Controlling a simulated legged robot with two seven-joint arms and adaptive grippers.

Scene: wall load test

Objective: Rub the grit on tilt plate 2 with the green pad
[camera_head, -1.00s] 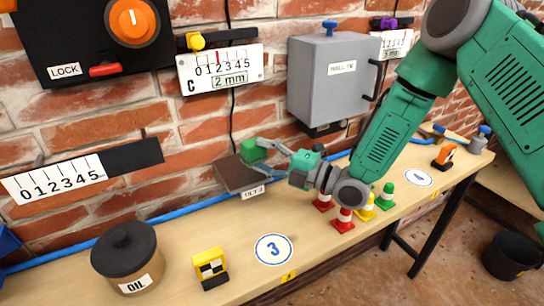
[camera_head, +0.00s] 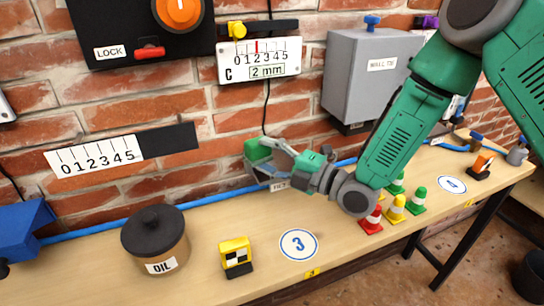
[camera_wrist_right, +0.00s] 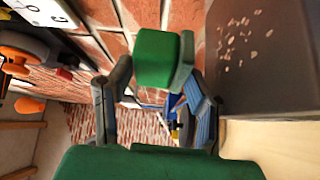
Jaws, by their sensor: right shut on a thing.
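My right gripper (camera_head: 268,160) reaches in from the right and is shut on the green pad (camera_head: 257,150), above the bench's back edge by the wall. The pad also shows in the right wrist view (camera_wrist_right: 157,60) at the fingertips. Tilt plate 2 is mostly hidden behind the gripper in the head view; its label (camera_head: 279,185) shows below. In the wrist view the dark plate (camera_wrist_right: 285,85) fills the upper right, with pale grit flecks (camera_wrist_right: 240,40) on it. The pad appears left of the plate there; contact cannot be told. My left gripper is not in view.
The bench (camera_head: 205,280) holds an oil pot (camera_head: 155,240), a yellow block (camera_head: 236,257) and several cones (camera_head: 396,209). A grey wall box (camera_head: 370,75) hangs above right. A blue hose (camera_head: 95,231) runs along the back. Bench around the 3 disc (camera_head: 298,245) is clear.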

